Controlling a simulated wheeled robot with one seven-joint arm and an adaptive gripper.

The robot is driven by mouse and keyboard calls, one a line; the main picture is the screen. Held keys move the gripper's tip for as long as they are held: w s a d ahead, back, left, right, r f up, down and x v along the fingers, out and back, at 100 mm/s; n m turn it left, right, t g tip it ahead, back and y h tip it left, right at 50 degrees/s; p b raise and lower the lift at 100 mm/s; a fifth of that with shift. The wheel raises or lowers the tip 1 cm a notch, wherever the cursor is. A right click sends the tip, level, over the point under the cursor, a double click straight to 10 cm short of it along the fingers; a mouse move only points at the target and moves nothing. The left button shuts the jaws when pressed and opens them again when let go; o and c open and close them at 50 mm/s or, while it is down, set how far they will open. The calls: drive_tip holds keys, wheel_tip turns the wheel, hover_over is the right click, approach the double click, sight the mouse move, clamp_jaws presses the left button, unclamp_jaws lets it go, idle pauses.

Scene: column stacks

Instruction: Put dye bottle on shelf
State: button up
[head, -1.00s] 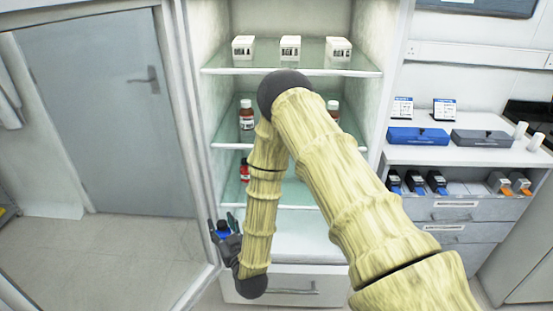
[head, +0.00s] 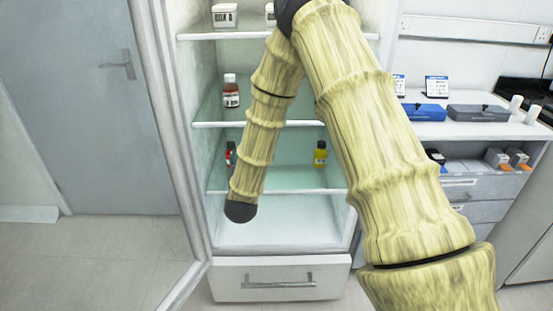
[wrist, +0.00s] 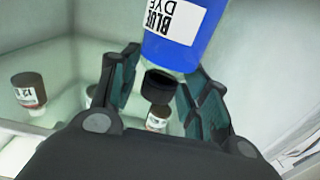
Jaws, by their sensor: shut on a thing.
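In the wrist view my gripper (wrist: 155,90) is shut on the blue dye bottle (wrist: 185,30), labelled BLUE DYE, whose dark cap points down in the picture between the fingers. In the head view my gripper and this bottle are hidden behind my arm. The open shelf unit stands ahead. Its lower glass shelf (head: 290,186) holds a yellow bottle (head: 320,154) at right and a red-labelled bottle (head: 230,155) at left, partly covered by my arm. The middle shelf (head: 250,124) holds a brown bottle (head: 231,92).
White boxes (head: 225,15) stand on the top shelf. A drawer (head: 282,279) lies below. A counter with a blue case (head: 425,112) is at right.

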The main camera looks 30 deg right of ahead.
drive_tip(key=shift+w+d, duration=0.1)
drive_tip(key=shift+d, duration=0.3)
drive_tip(key=shift+w+d+f+p, duration=0.15)
drive_tip(key=shift+w+d+f, duration=0.7)
drive_tip(key=shift+d, duration=1.6)
drive_tip(key=shift+w+d+f+p, duration=0.2)
drive_tip(key=shift+w+d+f, duration=0.6)
drive_tip(key=shift+d, duration=1.7)
drive_tip(key=shift+w+d+f+p, duration=0.15)
drive_tip(key=shift+w+d+f, duration=0.65)
drive_tip(key=shift+d, duration=1.65)
drive_tip(key=shift+f, duration=0.1)
drive_tip(key=o, duration=1.2)
